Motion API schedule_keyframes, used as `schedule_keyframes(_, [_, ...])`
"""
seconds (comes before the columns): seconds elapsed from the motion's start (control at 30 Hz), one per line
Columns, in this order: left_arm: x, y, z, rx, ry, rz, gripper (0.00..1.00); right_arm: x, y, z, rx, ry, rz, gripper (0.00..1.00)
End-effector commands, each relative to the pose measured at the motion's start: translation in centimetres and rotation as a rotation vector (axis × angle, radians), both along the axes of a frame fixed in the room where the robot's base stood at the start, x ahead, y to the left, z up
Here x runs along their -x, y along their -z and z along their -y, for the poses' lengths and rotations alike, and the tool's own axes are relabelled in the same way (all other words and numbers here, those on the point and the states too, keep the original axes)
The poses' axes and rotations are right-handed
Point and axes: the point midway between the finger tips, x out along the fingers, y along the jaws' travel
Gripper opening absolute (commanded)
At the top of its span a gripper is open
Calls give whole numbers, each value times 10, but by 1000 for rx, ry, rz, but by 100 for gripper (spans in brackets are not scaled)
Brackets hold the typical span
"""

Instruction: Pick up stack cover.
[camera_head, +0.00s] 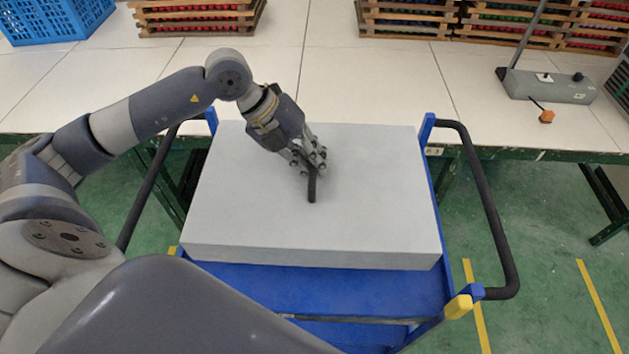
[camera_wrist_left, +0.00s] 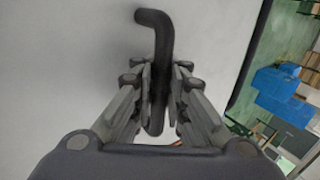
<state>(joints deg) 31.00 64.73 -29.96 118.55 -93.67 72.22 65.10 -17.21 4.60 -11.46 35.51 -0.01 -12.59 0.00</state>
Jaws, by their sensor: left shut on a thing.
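The stack cover (camera_head: 375,210) is a large light grey slab with a dark bar handle (camera_head: 311,188) near its middle. It sits on a blue cart, covering most of its top. My left gripper (camera_head: 308,165) comes from the upper left and is shut on the handle. In the left wrist view the fingers (camera_wrist_left: 158,95) close on both sides of the dark handle (camera_wrist_left: 155,22), whose bent end sticks out past them. The pale cover (camera_wrist_left: 60,60) fills much of that view. My right gripper is in neither view.
The blue cart (camera_head: 330,285) has black side handles, the right one (camera_head: 490,200) bulging outward. Behind it a white table (camera_head: 390,85) holds wooden crates (camera_head: 405,18), a blue basket (camera_head: 40,20) and a grey control box (camera_head: 550,87).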

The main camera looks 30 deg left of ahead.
Motion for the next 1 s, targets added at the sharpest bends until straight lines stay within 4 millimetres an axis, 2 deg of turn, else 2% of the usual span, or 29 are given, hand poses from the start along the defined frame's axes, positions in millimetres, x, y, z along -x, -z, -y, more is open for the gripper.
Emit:
schedule_keyframes(0.03, [-2,-15,0,1,1,12,0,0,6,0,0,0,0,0])
schedule_keyframes(0.2, [-1,-55,0,2,0,9,0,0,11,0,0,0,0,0])
schedule_keyframes(0.4, [-1,-87,1,2,0,7,0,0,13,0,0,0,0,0])
schedule_keyframes(0.67, [0,-105,0,2,0,3,0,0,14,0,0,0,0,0])
schedule_keyframes(1.0, [0,-106,0,1,-1,2,0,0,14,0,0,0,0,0])
